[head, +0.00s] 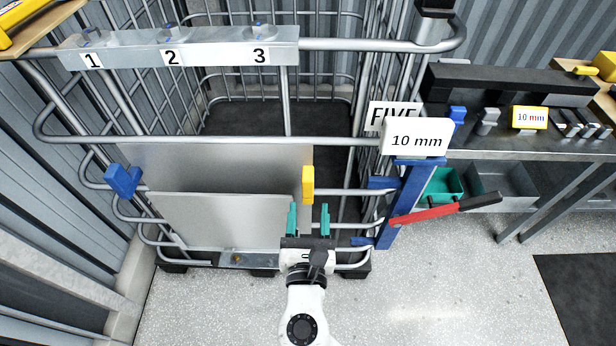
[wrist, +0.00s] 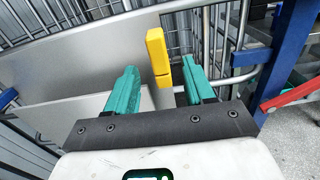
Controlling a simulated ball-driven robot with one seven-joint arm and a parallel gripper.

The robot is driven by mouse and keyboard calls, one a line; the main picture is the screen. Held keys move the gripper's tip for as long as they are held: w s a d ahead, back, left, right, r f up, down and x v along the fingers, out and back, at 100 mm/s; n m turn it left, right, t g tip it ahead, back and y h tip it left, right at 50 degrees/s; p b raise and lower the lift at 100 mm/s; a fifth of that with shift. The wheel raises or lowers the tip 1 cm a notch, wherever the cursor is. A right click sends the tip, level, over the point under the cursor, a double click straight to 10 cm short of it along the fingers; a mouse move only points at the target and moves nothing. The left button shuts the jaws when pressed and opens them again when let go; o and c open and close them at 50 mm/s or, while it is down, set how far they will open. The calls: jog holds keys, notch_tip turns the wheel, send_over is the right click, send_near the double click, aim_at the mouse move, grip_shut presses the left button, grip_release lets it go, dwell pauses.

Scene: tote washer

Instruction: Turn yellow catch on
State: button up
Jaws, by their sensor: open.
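The yellow catch (head: 308,184) is an upright yellow bar at the right edge of the grey metal panel (head: 222,222) on the wire cage. In the wrist view the yellow catch (wrist: 158,57) shows beyond the fingers, between the fingertips, in two stacked sections. My gripper (head: 309,208) has teal fingers and is open and empty. In the head view its fingertips are just below the catch; the wrist view also shows my gripper (wrist: 159,75), apart from the catch. Nothing hides the catch's front.
A blue catch (head: 122,180) sits at the panel's left. A blue post (head: 408,195) with a red lever (head: 432,212) stands right of my gripper. Cage rails (head: 210,140) cross above the panel.

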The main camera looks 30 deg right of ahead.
aim_at(308, 174)
jog(key=x, duration=1)
jog(key=shift+w+p, duration=0.35)
jog(key=shift+p, duration=0.05)
grip_shut()
